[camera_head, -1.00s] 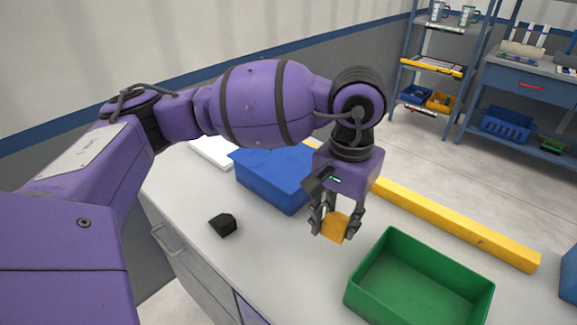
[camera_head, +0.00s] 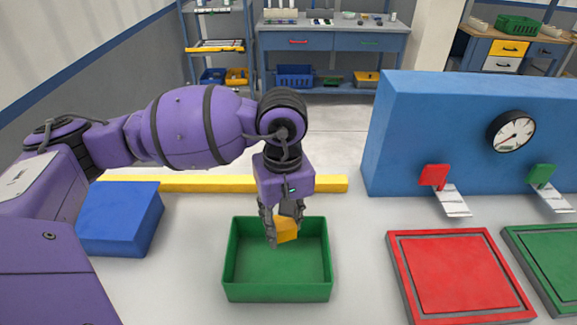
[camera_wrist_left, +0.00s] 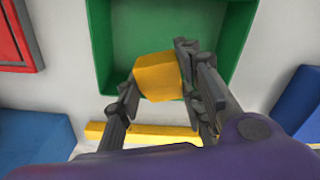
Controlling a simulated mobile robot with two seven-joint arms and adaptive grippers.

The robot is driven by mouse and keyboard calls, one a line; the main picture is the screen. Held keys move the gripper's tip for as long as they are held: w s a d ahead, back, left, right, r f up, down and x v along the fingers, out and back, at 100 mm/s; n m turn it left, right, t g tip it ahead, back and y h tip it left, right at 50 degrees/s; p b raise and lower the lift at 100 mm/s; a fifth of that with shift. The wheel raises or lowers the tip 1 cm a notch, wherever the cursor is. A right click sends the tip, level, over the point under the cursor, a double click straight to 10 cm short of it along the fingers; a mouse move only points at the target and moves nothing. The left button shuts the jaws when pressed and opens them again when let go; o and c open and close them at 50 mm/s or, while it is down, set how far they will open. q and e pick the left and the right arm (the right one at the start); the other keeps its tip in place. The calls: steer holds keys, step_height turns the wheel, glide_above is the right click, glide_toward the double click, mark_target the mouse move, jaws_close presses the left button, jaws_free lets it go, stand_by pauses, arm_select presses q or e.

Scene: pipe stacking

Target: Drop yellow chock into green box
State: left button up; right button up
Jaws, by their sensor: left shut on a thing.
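The yellow chock (camera_head: 286,230) is a small orange-yellow block held between the fingers of my left gripper (camera_head: 275,232). It also shows in the left wrist view (camera_wrist_left: 158,77), between the two dark fingers (camera_wrist_left: 160,95). The green box (camera_head: 278,291) is an open, empty tray on the table. In the head view the chock is over the back part of the box. In the left wrist view the box (camera_wrist_left: 112,45) lies beyond the chock. My right gripper is not in view.
A blue block (camera_head: 118,222) stands left of the box. A yellow bar (camera_head: 200,184) runs along the table behind it. A red square pad (camera_head: 458,275) and a green pad lie to the right, before a blue panel (camera_head: 430,130) with a gauge.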

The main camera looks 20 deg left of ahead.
arm_select(q)
steer(key=s+r+n+p, duration=0.1)
steer(key=n, duration=0.1)
steer(key=s+r+n+p, duration=0.1)
steer(key=shift+a+n, duration=0.4)
step_height(320, 180, down, 6)
steer(key=s+n+b, duration=0.1)
steer(key=n, duration=0.1)
steer(key=shift+a+n, duration=0.3)
steer(key=o, duration=1.2)
steer(key=shift+s, duration=0.1)
steer(key=shift+o, duration=0.3)
step_height(320, 180, up, 12)
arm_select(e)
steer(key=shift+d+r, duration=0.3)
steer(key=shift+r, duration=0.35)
